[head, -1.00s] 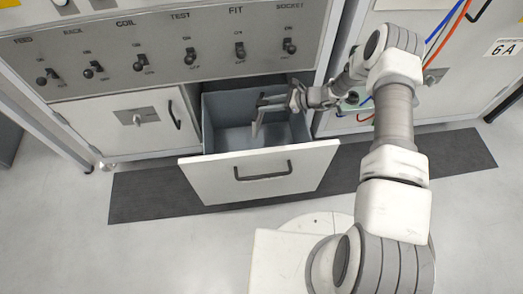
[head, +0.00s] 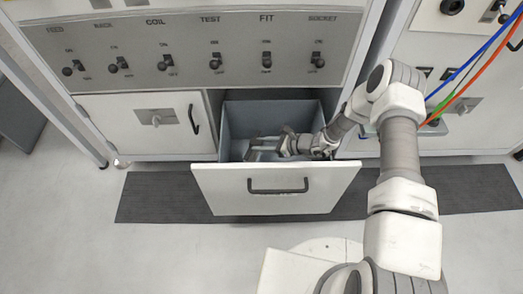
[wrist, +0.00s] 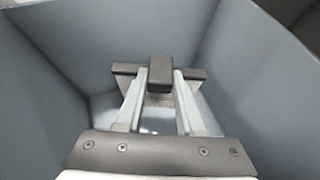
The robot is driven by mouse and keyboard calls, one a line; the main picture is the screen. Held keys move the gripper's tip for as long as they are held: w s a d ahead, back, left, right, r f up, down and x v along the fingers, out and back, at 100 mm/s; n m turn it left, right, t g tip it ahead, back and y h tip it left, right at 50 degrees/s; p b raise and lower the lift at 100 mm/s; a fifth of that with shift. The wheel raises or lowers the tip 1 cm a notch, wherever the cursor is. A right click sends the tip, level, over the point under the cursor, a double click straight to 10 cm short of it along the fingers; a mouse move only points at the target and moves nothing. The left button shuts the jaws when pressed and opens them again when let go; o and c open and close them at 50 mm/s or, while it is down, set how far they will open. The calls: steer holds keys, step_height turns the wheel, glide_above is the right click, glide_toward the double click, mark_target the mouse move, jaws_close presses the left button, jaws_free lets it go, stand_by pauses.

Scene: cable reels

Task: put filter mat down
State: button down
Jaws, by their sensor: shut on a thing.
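My gripper (head: 256,149) is down inside the open drawer (head: 276,188), behind its white front panel. In the wrist view its two pale fingers (wrist: 159,88) are shut on a small dark grey piece, which I take to be the filter mat (wrist: 160,69). The dark piece shows between and around the fingertips, above the drawer's floor. I cannot tell whether it touches the floor. In the head view the mat is too small and too covered to make out.
Blue-grey drawer walls (wrist: 245,70) stand close on both sides of my gripper. A panel of switches (head: 200,50) is above the drawer. A closed cabinet door (head: 140,124) is to the left. Blue, green and orange cables (head: 478,62) hang at the right. A dark mat strip (head: 160,197) lies on the floor.

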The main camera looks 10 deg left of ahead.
steer(key=shift+f+b, duration=0.6)
steer(key=shift+f, duration=1.15)
steer(key=shift+f+b, duration=0.35)
steer(key=shift+f, duration=0.2)
steer(key=c, duration=0.5)
jaws_free()
steer(key=shift+c, duration=0.2)
steer(key=r+p+v, duration=0.1)
steer(key=p+v, duration=0.3)
steer(key=v, duration=0.8)
steer(key=shift+r, duration=0.15)
